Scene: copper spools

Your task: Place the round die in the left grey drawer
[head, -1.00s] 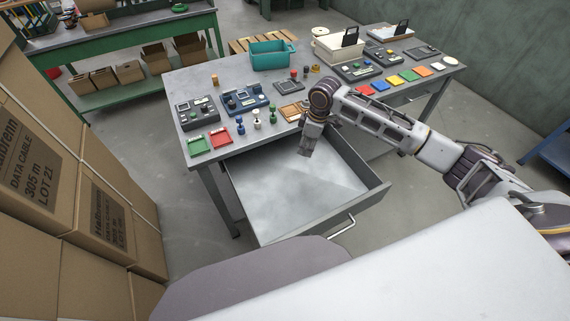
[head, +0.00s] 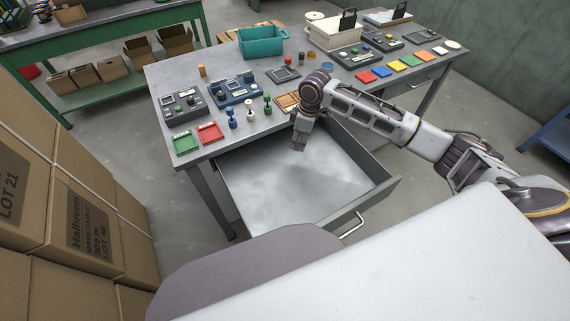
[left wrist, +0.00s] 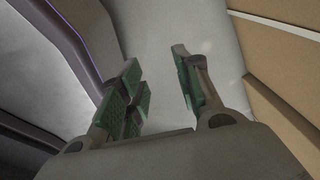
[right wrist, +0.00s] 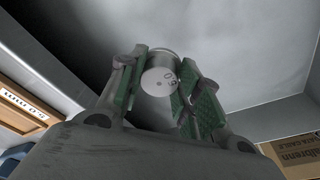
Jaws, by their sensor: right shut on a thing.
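The left grey drawer (head: 335,190) is pulled out under the front of the table, with a bare floor. My right gripper (head: 299,146) is over the back part of the drawer, pointing down. In the right wrist view, its green-padded fingers (right wrist: 168,92) are shut on the round die (right wrist: 160,80), a silvery cylinder with small marks on its end face. The die is hidden in the head view. My left gripper (left wrist: 160,88) is open and empty in the left wrist view, over bare floor; it does not show in the head view.
Cardboard boxes (head: 85,222) stand stacked at the left. The drawer handle (head: 350,226) juts out at the front.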

